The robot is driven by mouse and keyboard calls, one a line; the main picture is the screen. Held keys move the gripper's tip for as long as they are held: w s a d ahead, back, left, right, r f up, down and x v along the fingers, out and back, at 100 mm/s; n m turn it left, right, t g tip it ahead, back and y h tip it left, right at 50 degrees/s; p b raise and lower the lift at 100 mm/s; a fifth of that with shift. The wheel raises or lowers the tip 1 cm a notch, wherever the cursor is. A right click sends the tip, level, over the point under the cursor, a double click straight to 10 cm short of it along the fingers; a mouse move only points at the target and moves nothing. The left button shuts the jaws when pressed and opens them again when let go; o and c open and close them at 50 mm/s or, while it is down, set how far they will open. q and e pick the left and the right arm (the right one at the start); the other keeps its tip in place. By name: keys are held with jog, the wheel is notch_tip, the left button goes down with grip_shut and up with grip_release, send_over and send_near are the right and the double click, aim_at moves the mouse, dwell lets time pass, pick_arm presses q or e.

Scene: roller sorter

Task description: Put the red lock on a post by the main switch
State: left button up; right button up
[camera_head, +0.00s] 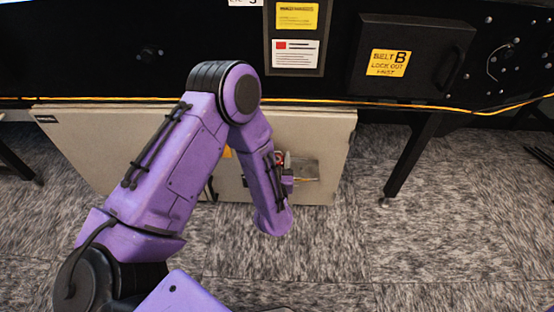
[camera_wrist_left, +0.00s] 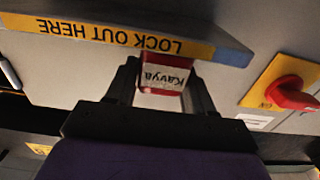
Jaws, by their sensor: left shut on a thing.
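My left gripper (camera_wrist_left: 162,74) is shut on the red lock (camera_wrist_left: 165,59), which carries a white label reading "Kavya". In the left wrist view the lock is right at the edge of a grey ledge with a yellow "LOCK OUT HERE" strip (camera_wrist_left: 105,36), seen upside down. I cannot tell whether they touch. No post shows clearly. The main switch (camera_wrist_left: 291,94), a red handle on a yellow plate, is to the right. In the head view my purple left arm hides most of the gripper, beside a small grey ledge (camera_head: 305,168) on the cabinet. My right gripper is out of view.
The beige cabinet (camera_head: 75,136) stands below the black machine frame. A yellow-orange cable (camera_head: 400,105) runs along its top. A black box with a "BELT B LOCK OUT FIRST" label (camera_head: 389,62) is at upper right. Carpet (camera_head: 440,230) at right is clear, beyond a black leg (camera_head: 411,160).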

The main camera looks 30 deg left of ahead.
pick_arm(q)
jog(key=shift+f, duration=0.15)
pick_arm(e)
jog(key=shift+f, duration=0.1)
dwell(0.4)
pick_arm(q)
jog(key=o, duration=1.2)
jog(key=shift+s+d, duration=0.15)
jog(key=shift+p+v, duration=1.4)
jog(key=shift+v, duration=3.7)
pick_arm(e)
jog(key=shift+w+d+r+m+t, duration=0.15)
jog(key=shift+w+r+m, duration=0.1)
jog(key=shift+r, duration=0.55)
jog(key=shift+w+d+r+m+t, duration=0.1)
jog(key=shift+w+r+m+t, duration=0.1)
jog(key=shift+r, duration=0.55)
